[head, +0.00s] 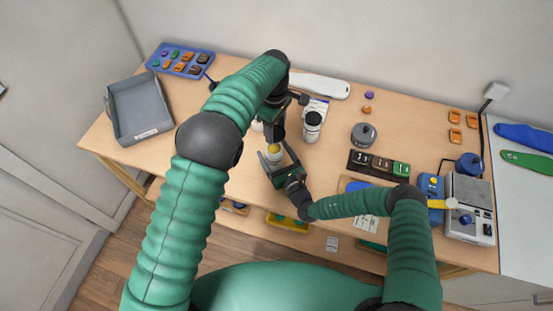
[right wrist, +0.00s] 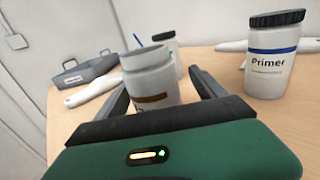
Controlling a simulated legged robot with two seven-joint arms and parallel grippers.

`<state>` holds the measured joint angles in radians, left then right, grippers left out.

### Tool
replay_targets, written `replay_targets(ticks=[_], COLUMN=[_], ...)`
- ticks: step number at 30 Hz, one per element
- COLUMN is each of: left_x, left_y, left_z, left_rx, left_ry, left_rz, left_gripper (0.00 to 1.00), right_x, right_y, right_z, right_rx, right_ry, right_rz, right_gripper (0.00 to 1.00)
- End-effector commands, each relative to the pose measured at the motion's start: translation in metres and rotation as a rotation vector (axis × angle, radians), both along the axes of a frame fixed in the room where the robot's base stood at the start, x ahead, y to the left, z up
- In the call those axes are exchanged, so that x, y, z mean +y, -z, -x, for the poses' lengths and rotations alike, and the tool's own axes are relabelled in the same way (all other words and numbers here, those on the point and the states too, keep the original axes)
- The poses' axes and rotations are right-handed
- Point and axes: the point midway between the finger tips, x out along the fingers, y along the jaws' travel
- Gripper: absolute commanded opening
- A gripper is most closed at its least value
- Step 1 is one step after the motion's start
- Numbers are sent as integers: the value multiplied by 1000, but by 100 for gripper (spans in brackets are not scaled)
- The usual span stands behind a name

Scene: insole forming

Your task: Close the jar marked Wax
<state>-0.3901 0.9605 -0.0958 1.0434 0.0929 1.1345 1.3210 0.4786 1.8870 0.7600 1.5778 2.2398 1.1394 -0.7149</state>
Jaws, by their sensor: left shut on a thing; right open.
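An open white jar (head: 274,157) with yellow contents stands near the table's front edge. In the right wrist view the lidless jar (right wrist: 152,82) shows a brown band; its name is hidden. My right gripper (head: 273,162) is open, with its fingers on either side of the jar; they also show in the right wrist view (right wrist: 160,92). I cannot tell if they touch it. My left gripper (head: 279,134) points down just behind and above the jar. No loose lid can be made out.
A white jar marked Primer (right wrist: 272,60), with a black lid, stands right of the open jar; it also shows in the head view (head: 312,127). Another white jar (head: 257,126) is partly behind my left gripper. A grey tray (head: 140,106) lies left.

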Motion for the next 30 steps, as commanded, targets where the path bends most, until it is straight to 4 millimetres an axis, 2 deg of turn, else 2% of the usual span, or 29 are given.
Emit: replay_targets(ticks=[6,15,30], left_x=[0,-2,-1], left_y=[0,0,0], left_z=[0,0,0], left_rx=[-1,1,0], left_ry=[-1,-1,-1], left_rz=[-1,-3,-1], left_gripper=[16,16,16], right_x=[10,8,10], right_y=[0,0,0], right_z=[-19,-21,-21], right_rx=[0,1,0], right_ry=[-1,0,-1], right_rz=[0,-2,-1], right_gripper=[80,80,15])
